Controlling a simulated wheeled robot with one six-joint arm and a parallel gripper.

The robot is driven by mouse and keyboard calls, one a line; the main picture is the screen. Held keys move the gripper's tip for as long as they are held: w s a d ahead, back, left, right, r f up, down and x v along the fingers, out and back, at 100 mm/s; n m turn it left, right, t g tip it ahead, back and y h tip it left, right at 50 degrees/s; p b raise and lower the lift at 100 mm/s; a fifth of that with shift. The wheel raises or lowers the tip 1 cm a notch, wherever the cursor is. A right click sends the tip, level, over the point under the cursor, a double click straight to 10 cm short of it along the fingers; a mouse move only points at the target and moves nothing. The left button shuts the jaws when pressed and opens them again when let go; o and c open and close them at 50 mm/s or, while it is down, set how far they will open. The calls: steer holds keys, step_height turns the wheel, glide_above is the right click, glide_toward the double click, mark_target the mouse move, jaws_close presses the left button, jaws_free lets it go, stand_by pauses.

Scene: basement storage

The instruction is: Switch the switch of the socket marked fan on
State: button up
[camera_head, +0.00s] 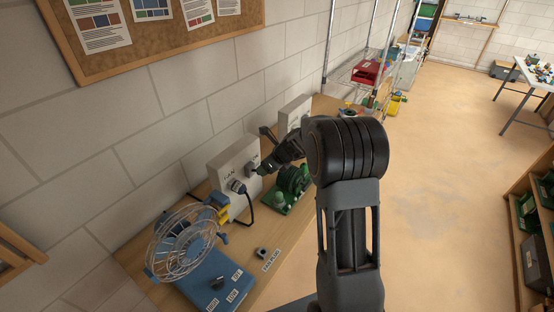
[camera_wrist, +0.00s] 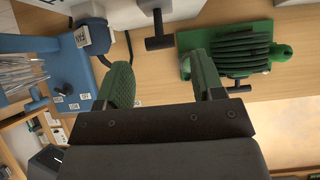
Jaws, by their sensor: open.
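The white socket box (camera_head: 236,163) marked FAN stands on the wooden bench against the wall. A dark plug (camera_head: 238,187) with a black cable sits in its front. A black T-shaped switch handle (camera_wrist: 158,42) sticks out from the white box, which shows at the top of the wrist view (camera_wrist: 136,8). My gripper (camera_head: 262,168) is at the box's right side in the head view. In the wrist view my gripper (camera_wrist: 161,66) is open and empty, with the handle ahead of the gap between its green-padded fingers. Contact cannot be seen. My arm hides part of the bench.
A blue fan (camera_head: 185,243) with a wire cage stands left of the box. A green device (camera_head: 291,184) with black ribs stands close at right, and shows in the wrist view (camera_wrist: 235,50). Another white box (camera_head: 293,115) is farther back.

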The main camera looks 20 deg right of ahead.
steer(key=v, duration=0.7)
steer(key=shift+s+r+b, duration=0.2)
steer(key=shift+r+b, duration=0.1)
steer(key=shift+d, duration=0.15)
